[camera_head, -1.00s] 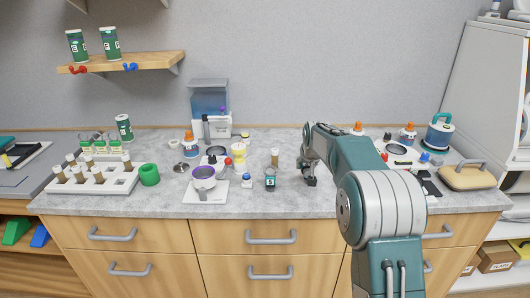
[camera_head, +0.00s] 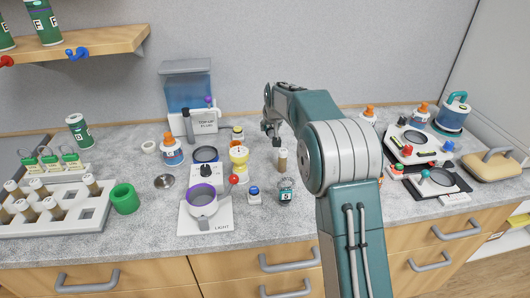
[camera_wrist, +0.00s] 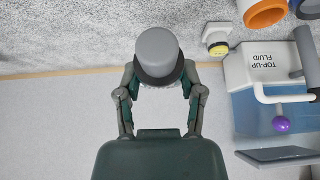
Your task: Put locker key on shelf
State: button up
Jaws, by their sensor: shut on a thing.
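My gripper (camera_head: 270,125) is over the back middle of the counter, in front of the wall. In the wrist view its fingers (camera_wrist: 158,88) are closed around a grey round-topped thing (camera_wrist: 157,48) with a dark rim. I cannot tell whether this is the locker key; no other key is clearly visible. The wooden shelf (camera_head: 110,45) is on the wall at the upper left, away from my gripper. Green canisters (camera_head: 44,22) stand on it. A red and a blue hook-like piece (camera_head: 77,54) show at its front edge.
The counter (camera_head: 130,225) below is crowded. A blue fluid dispenser (camera_head: 188,90) stands at the back, left of my gripper. The wall above the dispenser is clear.

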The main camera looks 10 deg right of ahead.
aim_at(271, 153)
jog(key=f, duration=0.9)
jog(key=shift+d, duration=0.25)
jog(key=shift+a+f, duration=0.15)
jog(key=shift+d, duration=0.25)
jog(key=shift+d+f, duration=0.1)
jog(key=shift+f, duration=0.15)
jog(key=o, duration=1)
jog(key=shift+s, duration=0.1)
jog(key=shift+f, duration=0.1)
